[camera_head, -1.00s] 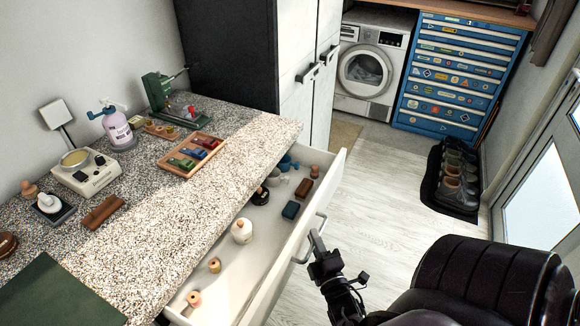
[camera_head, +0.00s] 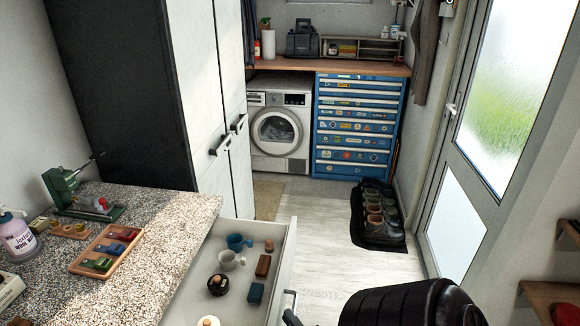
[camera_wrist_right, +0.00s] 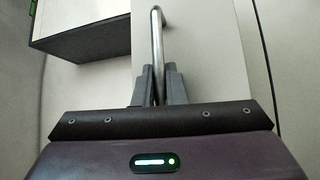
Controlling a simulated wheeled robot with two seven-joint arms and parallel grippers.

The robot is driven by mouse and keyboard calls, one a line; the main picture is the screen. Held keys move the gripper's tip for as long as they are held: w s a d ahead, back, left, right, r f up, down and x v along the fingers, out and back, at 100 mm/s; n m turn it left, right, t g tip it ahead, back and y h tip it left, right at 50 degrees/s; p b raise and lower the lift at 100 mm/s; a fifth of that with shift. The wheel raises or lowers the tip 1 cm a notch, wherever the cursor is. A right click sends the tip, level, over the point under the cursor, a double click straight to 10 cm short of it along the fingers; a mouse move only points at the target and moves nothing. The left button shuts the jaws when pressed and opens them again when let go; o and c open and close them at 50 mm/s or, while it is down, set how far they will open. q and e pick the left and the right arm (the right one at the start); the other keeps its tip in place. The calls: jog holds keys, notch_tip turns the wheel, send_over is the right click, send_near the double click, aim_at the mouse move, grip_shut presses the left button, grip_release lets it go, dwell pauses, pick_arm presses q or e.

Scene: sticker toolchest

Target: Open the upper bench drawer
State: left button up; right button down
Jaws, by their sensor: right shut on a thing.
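The upper bench drawer (camera_head: 279,262) stands pulled out from under the speckled bench top, its contents in view. In the right wrist view, the metal bar handle (camera_wrist_right: 157,45) runs down between the two dark fingers of my right gripper (camera_wrist_right: 158,85), which is shut on it. In the head view, the handle (camera_head: 291,296) shows at the lower edge of the drawer front, and only a dark bit of my right gripper (camera_head: 290,318) shows beside it at the bottom edge. My left gripper is not in view.
A wooden tray (camera_head: 107,251) sits on the bench. A shoe mat (camera_head: 377,241) lies on the right; light floor (camera_head: 320,255) between is clear.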

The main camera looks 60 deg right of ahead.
jog(key=c, duration=1.8)
grip_release()
jog(key=shift+o, duration=0.2)
jog(key=shift+s, duration=0.1)
jog(key=b+v, duration=0.1)
jog(key=v, duration=0.6)
jog(key=shift+s+a+b, duration=0.15)
jog(key=shift+s+b, duration=0.15)
jog(key=shift+b, duration=0.05)
jog(key=shift+f, duration=0.1)
